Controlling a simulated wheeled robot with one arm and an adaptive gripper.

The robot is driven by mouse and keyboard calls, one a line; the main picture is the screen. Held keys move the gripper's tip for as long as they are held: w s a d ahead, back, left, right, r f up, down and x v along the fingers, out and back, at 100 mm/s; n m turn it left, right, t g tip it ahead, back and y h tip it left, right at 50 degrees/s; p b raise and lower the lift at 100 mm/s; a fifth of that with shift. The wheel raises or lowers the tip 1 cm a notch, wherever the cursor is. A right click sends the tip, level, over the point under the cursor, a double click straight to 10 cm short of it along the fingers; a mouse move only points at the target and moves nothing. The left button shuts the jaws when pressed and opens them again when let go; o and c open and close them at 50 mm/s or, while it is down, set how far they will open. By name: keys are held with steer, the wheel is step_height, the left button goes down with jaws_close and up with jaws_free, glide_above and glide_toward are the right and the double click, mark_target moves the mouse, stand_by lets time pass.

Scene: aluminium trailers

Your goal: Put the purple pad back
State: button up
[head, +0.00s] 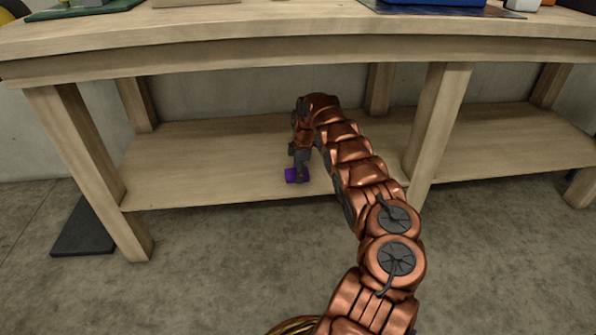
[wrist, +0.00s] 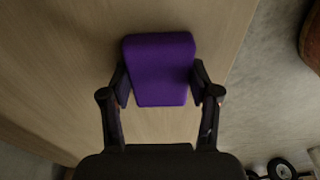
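The purple pad (wrist: 158,68) is a small block with rounded corners. In the wrist view it sits between the two dark fingers of my gripper (wrist: 159,90), which touch or nearly touch its sides. In the head view the purple pad (head: 292,175) shows at the tip of my gripper (head: 299,168), over the lower shelf (head: 190,165) of the wooden workbench near its front edge. I cannot tell whether the pad rests on the shelf or is just above it. My copper arm hides part of the shelf behind.
The workbench top (head: 300,40) runs above the shelf, with a green mat (head: 85,10) and a blue item (head: 435,2) on it. A wooden leg (head: 436,125) stands to the right of my arm, another (head: 85,165) at left. A dark flat slab (head: 82,230) lies on the floor. The shelf is clear left of my gripper.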

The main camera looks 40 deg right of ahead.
steer(key=o, duration=0.5)
steer(key=shift+c, duration=0.2)
steer(key=shift+r+b, duration=0.2)
steer(key=shift+b, duration=0.45)
steer(key=r+p, duration=0.2)
steer(key=r, duration=0.2)
steer(key=r+p, duration=0.2)
steer(key=r, duration=0.2)
steer(key=shift+w+d+r, duration=0.1)
steer(key=shift+w+d, duration=0.05)
steer(key=shift+d, duration=0.05)
